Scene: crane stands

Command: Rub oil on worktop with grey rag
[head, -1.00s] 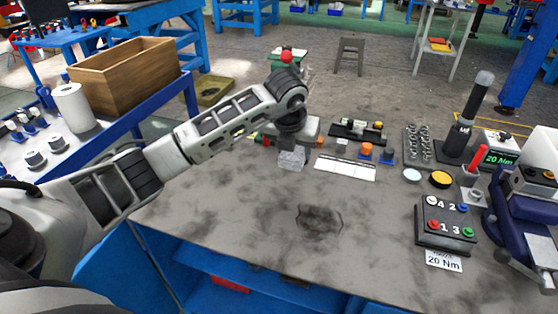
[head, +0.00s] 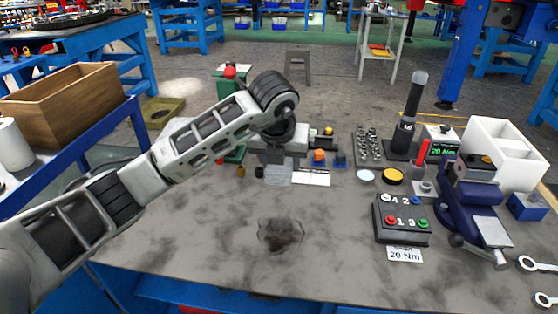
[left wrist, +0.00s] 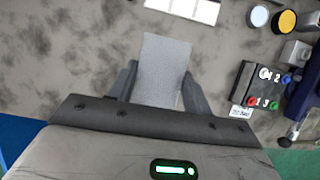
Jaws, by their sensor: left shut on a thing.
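The grey rag (head: 277,175) is a flat, light grey piece in my left gripper (left wrist: 160,72). In the left wrist view the rag (left wrist: 165,60) sticks out between the two fingers, which are shut on it. The worktop (head: 190,235) is grey and mottled. A dark oil patch (head: 281,234) lies on its near middle part. The rag is beyond the patch, towards the back of the worktop, and seems to be held above the surface. The patch cannot be made out in the left wrist view. My right gripper is not in view.
A white strip (head: 312,178) lies right beside the rag in the head view. A button box (head: 400,219), a blue vise (head: 475,205) and a black tool (head: 408,120) stand on the right. A wooden crate (head: 65,105) is at the left. The worktop around the patch is clear.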

